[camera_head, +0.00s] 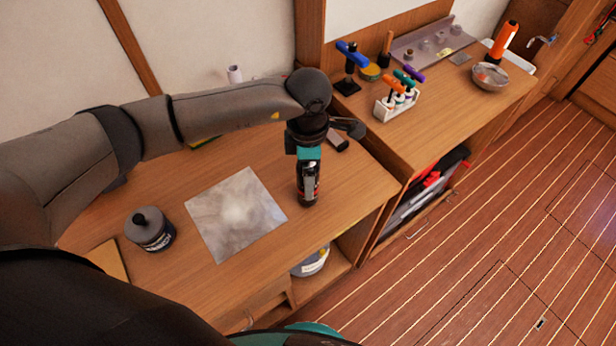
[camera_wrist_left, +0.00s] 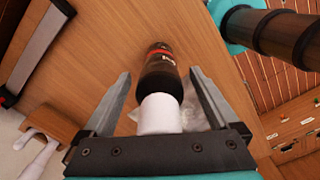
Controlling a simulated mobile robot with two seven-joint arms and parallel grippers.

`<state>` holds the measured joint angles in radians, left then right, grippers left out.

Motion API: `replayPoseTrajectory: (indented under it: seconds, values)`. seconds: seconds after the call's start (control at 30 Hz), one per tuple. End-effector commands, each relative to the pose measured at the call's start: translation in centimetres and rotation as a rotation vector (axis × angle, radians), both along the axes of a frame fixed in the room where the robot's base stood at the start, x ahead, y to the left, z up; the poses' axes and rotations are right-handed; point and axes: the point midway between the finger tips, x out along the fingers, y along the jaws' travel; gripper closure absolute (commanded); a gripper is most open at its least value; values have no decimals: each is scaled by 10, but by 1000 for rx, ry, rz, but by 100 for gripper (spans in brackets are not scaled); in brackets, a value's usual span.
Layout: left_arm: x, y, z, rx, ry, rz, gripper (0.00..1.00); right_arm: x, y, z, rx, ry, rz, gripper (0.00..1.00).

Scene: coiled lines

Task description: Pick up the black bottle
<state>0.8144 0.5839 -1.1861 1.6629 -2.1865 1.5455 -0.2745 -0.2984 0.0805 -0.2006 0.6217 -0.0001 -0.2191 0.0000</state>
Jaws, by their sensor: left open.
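A black bottle (camera_head: 307,198) with red on its label stands on the wooden desk near its right front edge. In the left wrist view the black bottle (camera_wrist_left: 160,77) shows a white cap toward my palm. My left gripper (camera_head: 309,172) is directly over it, pointing down. In the left wrist view the open fingers of my left gripper (camera_wrist_left: 160,74) are on either side of the bottle, with a gap on each side. The head view partly hides the bottle's top behind the gripper. My right gripper is not in view.
A wide dark jar (camera_head: 151,231) stands at the desk's left, beside a grey square sheet (camera_head: 236,213). A small dark object (camera_head: 337,141) lies just behind the gripper. A white rack of tools (camera_head: 397,103) and a metal bowl (camera_head: 490,77) stand on the right counter.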

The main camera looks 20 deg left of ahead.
Motion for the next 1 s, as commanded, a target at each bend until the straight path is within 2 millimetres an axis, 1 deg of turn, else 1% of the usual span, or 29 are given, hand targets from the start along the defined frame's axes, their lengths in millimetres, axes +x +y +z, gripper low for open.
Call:
replayPoseTrajectory:
  seconds: [0.13, 0.9, 0.97, 1.0]
  values:
    - [0, 0, 0, 0, 0, 0, 7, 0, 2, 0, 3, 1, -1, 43]
    - [0, 0, 1, 0, 0, 1, 94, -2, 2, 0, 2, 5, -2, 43]
    - [0, 0, 1, 0, 0, 1, 100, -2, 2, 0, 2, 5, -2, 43]
    - [0, 0, 1, 0, 0, 1, 100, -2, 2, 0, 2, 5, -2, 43]
